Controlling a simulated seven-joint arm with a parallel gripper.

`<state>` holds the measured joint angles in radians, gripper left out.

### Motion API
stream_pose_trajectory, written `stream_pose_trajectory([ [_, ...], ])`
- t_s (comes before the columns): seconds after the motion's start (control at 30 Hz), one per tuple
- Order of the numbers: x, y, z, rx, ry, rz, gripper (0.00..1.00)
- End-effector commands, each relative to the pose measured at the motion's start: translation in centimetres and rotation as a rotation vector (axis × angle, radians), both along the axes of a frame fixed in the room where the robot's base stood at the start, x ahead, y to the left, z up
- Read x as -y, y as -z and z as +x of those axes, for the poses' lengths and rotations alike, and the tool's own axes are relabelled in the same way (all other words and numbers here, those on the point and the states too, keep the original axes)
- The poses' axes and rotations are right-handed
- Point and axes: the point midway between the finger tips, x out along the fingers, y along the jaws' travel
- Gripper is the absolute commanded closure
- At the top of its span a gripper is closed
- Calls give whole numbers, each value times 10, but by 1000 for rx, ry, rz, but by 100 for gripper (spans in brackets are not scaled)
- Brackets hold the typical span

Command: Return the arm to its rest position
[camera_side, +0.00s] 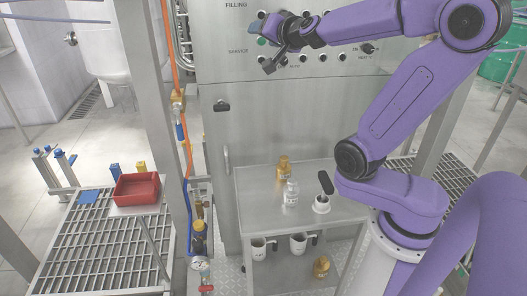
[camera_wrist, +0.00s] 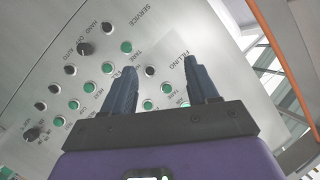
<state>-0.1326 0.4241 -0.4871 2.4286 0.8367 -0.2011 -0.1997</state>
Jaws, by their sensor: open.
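My purple arm reaches across the upper part of the side view. My gripper (camera_side: 266,47) is in front of the left part of the steel control panel (camera_side: 225,65). In the wrist view my gripper (camera_wrist: 157,80) shows two dark fingers set well apart, with nothing between them but the panel behind. The panel (camera_wrist: 185,35) carries several green buttons and black knobs, labelled SERVICE and FILLING. I cannot tell from these views whether a fingertip touches the panel.
Below stands a steel table (camera_side: 255,185) with a gold bottle (camera_side: 284,168), a silver bottle (camera_side: 291,193) and a white cup-like item (camera_side: 321,204). White mugs are on the lower shelf. A red bin (camera_side: 137,189) is at left. An orange hose (camera_side: 171,60) runs down a post.

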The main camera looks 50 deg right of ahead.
Motion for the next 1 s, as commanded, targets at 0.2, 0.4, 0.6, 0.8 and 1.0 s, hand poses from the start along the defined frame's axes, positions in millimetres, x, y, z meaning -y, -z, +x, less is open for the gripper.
stream_pose_trajectory([
  [0.2, -58, 29, 19, -130, -289, -7, 41],
  [0.4, -110, 56, 15, -258, -540, -32, 41],
  [0.6, -154, 84, -7, -392, -778, -77, 41],
  [0.8, -187, 111, -44, -535, -1001, -144, 41],
  [1.0, -207, 136, -92, -683, -1206, -236, 41],
])
